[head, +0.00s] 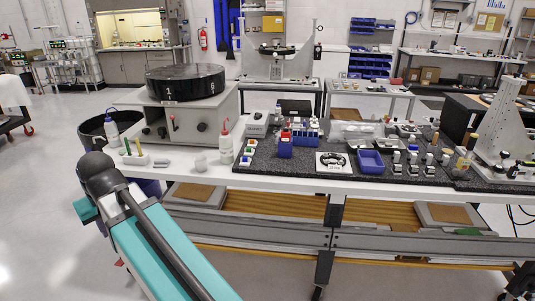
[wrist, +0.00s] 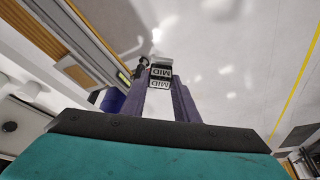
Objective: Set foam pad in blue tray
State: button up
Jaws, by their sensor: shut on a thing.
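In the wrist view my gripper (wrist: 160,84) shows as two dark purple-grey fingers. They are shut on a small black-and-white block (wrist: 160,72) marked "MID", held at the fingertips over pale floor. I cannot tell whether this block is the foam pad, and I can pick out no other foam pad. In the head view a small open blue tray (head: 370,162) sits on the dark speckled slab, right of centre; it looks empty. The gripper does not show in the head view, where my teal arm fills the lower left.
The white bench (head: 290,181) carries a black round drum (head: 186,82) on a grey machine at left. A red-capped bottle (head: 226,146) stands near the front edge. A white plate with a black ring (head: 332,162) lies left of the tray, and small blocks stand at its right.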

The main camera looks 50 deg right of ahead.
aim_at(370, 169)
jog(key=u, duration=0.45)
jog(key=k, duration=0.1)
jog(key=z, duration=1.65)
jog(key=i, duration=1)
jog(key=z, duration=0.15)
jog(key=k, duration=0.9)
